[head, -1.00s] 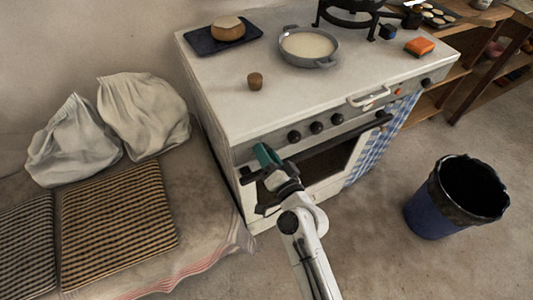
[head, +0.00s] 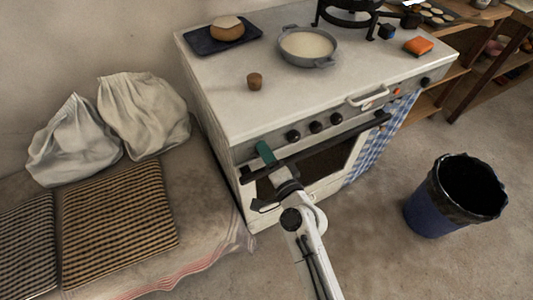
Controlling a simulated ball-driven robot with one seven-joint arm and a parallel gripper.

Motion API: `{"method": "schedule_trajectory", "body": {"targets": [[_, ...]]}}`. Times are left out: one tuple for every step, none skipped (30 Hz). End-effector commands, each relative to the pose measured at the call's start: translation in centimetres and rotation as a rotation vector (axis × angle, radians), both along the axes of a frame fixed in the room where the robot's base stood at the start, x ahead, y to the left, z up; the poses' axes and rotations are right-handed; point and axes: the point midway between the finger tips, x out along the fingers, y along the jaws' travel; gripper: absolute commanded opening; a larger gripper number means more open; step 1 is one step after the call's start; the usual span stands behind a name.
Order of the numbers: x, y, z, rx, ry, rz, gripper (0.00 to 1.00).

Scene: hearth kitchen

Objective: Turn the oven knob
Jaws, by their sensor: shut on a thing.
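The white stove (head: 237,95) carries a row of dark round knobs, one of them here (head: 293,135), along its front panel. At the left end of this row a teal piece (head: 265,152) shows, which I take to be the oven knob. The dark oven handle bar (head: 345,134) runs below the knobs, close to my gripper.
On the stove top are a small brown cup (head: 254,83), a grey pan (head: 308,46) and an orange block (head: 419,46). A cushioned bench (head: 215,215) lies left of the stove. A blue bin (head: 430,212) stands on the floor at right, with clear floor before it.

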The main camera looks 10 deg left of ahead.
Motion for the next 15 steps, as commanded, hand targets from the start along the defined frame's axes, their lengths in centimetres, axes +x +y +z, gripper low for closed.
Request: {"method": "schedule_trajectory", "body": {"targets": [[0.00, -0.10, -0.12, 0.002, 0.004, -0.001, 0.11], [0.00, -0.10, -0.12, 0.002, 0.004, -0.001, 0.11], [0.00, -0.11, -0.12, 0.002, 0.004, -0.001, 0.11], [0.00, -0.10, -0.13, 0.002, 0.004, -0.001, 0.11], [0.00, -0.11, -0.13, 0.002, 0.004, -0.001, 0.11], [0.00, -0.11, -0.13, 0.002, 0.004, -0.001, 0.11], [0.00, -0.11, -0.13, 0.002, 0.004, -0.001, 0.11], [0.00, -0.11, -0.13, 0.003, 0.003, -0.002, 0.11], [0.00, -0.11, -0.13, 0.003, 0.003, -0.002, 0.45], [0.00, -0.11, -0.13, 0.002, 0.003, -0.001, 0.48], [0.00, -0.11, -0.12, 0.002, 0.003, -0.001, 0.51], [0.00, -0.09, -0.11, 0.002, 0.003, -0.001, 0.54], [0.00, -0.09, -0.09, 0.001, 0.003, -0.001, 0.57], [0.01, -0.08, -0.08, 0.001, 0.002, -0.001, 0.60], [0.01, -0.07, -0.08, 0.001, 0.002, -0.001, 0.64]]}}
